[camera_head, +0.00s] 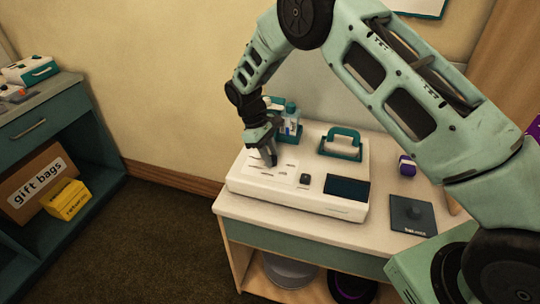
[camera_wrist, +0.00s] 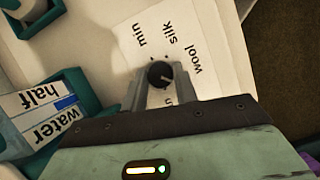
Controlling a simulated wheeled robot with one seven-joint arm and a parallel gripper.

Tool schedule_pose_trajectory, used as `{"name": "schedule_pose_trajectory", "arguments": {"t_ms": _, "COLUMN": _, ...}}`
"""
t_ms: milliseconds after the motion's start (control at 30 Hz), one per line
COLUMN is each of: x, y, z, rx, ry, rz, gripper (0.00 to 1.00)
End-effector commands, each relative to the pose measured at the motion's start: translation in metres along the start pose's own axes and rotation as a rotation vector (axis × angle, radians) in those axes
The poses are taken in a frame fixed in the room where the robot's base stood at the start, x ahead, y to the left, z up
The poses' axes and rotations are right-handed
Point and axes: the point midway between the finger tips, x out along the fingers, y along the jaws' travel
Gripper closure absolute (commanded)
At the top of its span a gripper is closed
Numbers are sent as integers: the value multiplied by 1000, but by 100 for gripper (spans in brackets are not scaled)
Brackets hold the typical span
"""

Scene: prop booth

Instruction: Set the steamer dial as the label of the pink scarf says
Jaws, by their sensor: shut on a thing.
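The steamer (camera_head: 325,205) is a white box with a dark panel on a table, in the head view. My gripper (camera_head: 271,161) reaches down onto its top left part. In the wrist view my gripper (camera_wrist: 163,88) is shut on the small round black dial (camera_wrist: 159,72), one finger on each side. Printed words "min", "silk" and "wool" fan around the dial; another word below is mostly hidden by my gripper. A small pale mark shows on the dial's right side, but its exact setting is hard to tell. No pink scarf or scarf label shows in either view.
A teal holder with bottles (camera_head: 291,115) stands behind the steamer. A teal-handled block (camera_head: 341,147) is on its top. A purple item (camera_head: 407,166) and a dark pad (camera_head: 412,214) lie to the right. A "water half" label (camera_wrist: 40,112) shows beside my gripper.

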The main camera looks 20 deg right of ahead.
Motion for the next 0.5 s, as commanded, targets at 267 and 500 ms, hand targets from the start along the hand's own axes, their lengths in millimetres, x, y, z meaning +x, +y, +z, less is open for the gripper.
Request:
{"name": "schedule_pose_trajectory", "arguments": {"t_ms": 267, "x": 1, "y": 0, "z": 0, "rx": 55, "ry": -2, "rz": -25, "gripper": 94}}
{"name": "schedule_pose_trajectory", "arguments": {"t_ms": 500, "x": 1, "y": 0, "z": 0, "rx": 61, "ry": -2, "rz": -27, "gripper": 94}}
